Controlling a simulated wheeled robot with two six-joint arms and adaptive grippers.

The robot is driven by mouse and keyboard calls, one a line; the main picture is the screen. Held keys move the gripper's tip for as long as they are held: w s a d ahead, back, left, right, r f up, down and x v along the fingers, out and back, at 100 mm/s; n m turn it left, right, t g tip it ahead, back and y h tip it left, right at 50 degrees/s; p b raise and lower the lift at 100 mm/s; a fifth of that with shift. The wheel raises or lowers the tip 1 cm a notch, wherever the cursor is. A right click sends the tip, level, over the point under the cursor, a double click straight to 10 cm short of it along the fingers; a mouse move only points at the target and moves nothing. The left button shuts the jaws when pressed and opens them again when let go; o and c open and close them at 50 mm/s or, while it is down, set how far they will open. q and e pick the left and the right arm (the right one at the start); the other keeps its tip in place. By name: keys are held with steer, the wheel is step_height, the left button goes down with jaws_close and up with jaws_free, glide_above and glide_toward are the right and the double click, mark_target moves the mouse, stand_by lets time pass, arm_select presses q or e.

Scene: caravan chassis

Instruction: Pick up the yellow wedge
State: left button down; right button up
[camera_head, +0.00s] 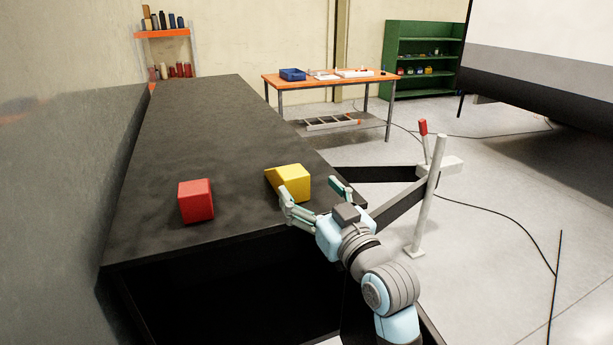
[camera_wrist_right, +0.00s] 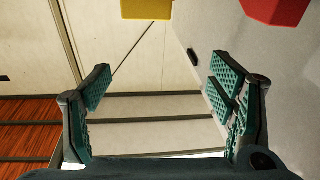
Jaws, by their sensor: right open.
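The yellow wedge (camera_head: 292,181) sits on the dark chassis top, close to its right edge. In the right wrist view the wedge (camera_wrist_right: 147,9) shows at the top edge, partly cut off. My right gripper (camera_head: 311,190) is open and empty, just in front of the wedge and slightly to its right in the head view. Its left finger overlaps the wedge's lower edge in the picture; I cannot tell whether they touch. In the wrist view nothing is between the fingers of the right gripper (camera_wrist_right: 162,88). My left gripper is not in view.
A red block (camera_head: 196,201) stands left of the wedge on the chassis top (camera_head: 190,130); it also shows in the wrist view (camera_wrist_right: 277,9). A grey wall (camera_head: 60,180) borders the left side. A white post (camera_head: 427,200) stands to the right. The chassis top behind is clear.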

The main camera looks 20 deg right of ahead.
steer(key=m+g+h, duration=0.1)
glide_toward(291, 169)
steer(key=w, duration=0.3)
steer(key=w+p, duration=0.1)
steer(key=w, duration=0.2)
steer(key=w+a+f+p, duration=0.1)
steer(key=w, duration=0.2)
steer(key=shift+w, duration=0.2)
steer(key=shift+w+a, duration=0.1)
steer(key=shift+w, duration=0.15)
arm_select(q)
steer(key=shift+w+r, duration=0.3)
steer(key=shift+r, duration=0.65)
arm_select(e)
steer(key=c, duration=1.5)
steer(key=shift+o, duration=0.2)
